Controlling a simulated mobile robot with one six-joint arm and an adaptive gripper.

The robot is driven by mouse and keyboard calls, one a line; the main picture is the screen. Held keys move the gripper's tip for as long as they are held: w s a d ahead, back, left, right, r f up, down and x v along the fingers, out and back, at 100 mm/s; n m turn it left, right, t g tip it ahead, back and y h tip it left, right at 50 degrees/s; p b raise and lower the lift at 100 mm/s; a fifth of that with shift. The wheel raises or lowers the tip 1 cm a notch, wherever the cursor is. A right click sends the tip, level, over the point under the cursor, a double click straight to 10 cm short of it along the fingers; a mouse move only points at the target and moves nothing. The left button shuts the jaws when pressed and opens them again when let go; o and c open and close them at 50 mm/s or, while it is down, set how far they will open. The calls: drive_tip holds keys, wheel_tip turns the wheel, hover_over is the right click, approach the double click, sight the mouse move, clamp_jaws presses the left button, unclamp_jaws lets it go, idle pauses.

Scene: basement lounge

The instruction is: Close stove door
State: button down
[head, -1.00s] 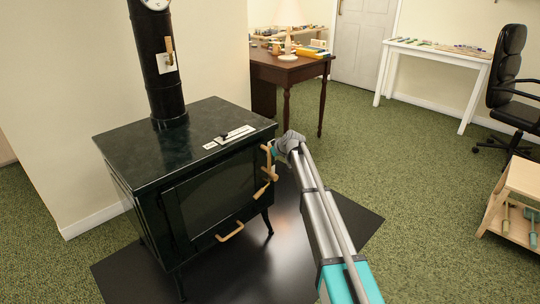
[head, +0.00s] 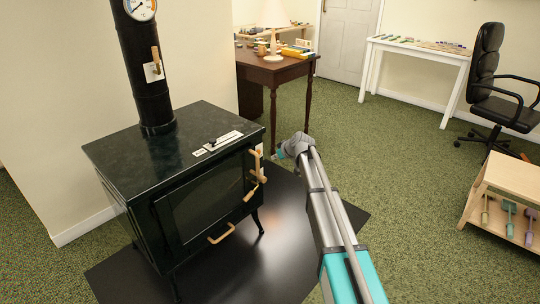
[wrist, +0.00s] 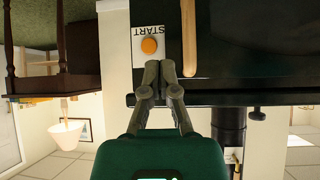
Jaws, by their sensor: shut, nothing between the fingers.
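The black stove (head: 125,165) stands at the left on a dark floor plate. Its door (head: 205,200) has a dark glass pane and looks flush or nearly flush with the front; I cannot tell if a small gap is left. A wooden upright handle (head: 257,162) is at the door's right edge. My gripper (head: 281,152) is just right of this handle, apart from it, shut and empty. In the wrist view, picture upside down, the shut fingertips (wrist: 165,66) are below an orange button (wrist: 149,46) on a START label, beside a wooden bar (wrist: 189,38).
A dark floor plate (head: 290,270) lies under the stove. A brown desk (head: 275,70) with a lamp stands behind. A white table (head: 420,50), black chair (head: 487,60) and wooden shelf cart (head: 510,180) are to the right. Green carpet between them is free.

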drive_tip(key=shift+p+v, duration=0.4)
drive_tip(key=shift+v, duration=0.55)
drive_tip(key=shift+s+d, duration=0.1)
drive_tip(key=s+d+f+m+g+h, duration=0.25)
drive_tip(key=s+d, duration=0.45)
drive_tip(key=s, duration=0.6)
drive_tip(key=s+d+f+m+g+h, duration=0.2)
drive_tip(key=s+d+m, duration=0.35)
drive_tip(key=s, duration=0.75)
drive_tip(key=s+d+f+m+g+h, duration=0.1)
drive_tip(key=s+d+f+g+h, duration=0.1)
drive_tip(key=s+d, duration=0.85)
wheel_tip(320, 180, up, 32)
drive_tip(key=s+a+p, duration=0.2)
drive_tip(key=p, duration=2.9)
drive_tip(key=shift+s+p, duration=0.25)
drive_tip(key=shift+p, duration=0.05)
drive_tip(key=shift+s, duration=0.1)
